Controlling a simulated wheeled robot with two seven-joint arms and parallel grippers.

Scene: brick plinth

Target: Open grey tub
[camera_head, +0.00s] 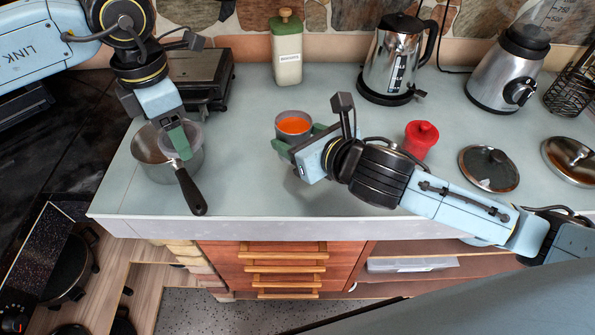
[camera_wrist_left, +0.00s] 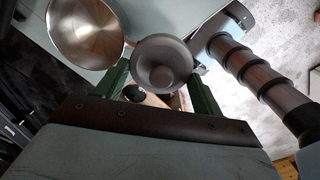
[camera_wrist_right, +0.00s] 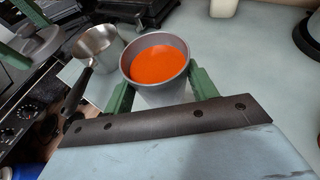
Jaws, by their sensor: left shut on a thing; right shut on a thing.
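The grey tub (camera_head: 293,128) stands on the counter with its top uncovered, and orange contents show inside it. It also shows in the right wrist view (camera_wrist_right: 160,83). My right gripper (camera_head: 300,143) is shut around the tub's sides, with one green finger on each side. My left gripper (camera_head: 180,143) is shut on a round grey lid (camera_wrist_left: 162,63), away from the tub to its left. In the head view the lid is partly hidden by the fingers and appears over the steel saucepan (camera_head: 145,152); I cannot tell whether they touch.
The saucepan's black handle (camera_head: 191,192) points to the counter's front edge. A red container (camera_head: 421,140) and a glass pot lid (camera_head: 488,168) lie right of my right gripper. A kettle (camera_head: 399,55), blender (camera_head: 509,70) and green-lidded canister (camera_head: 287,50) stand behind.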

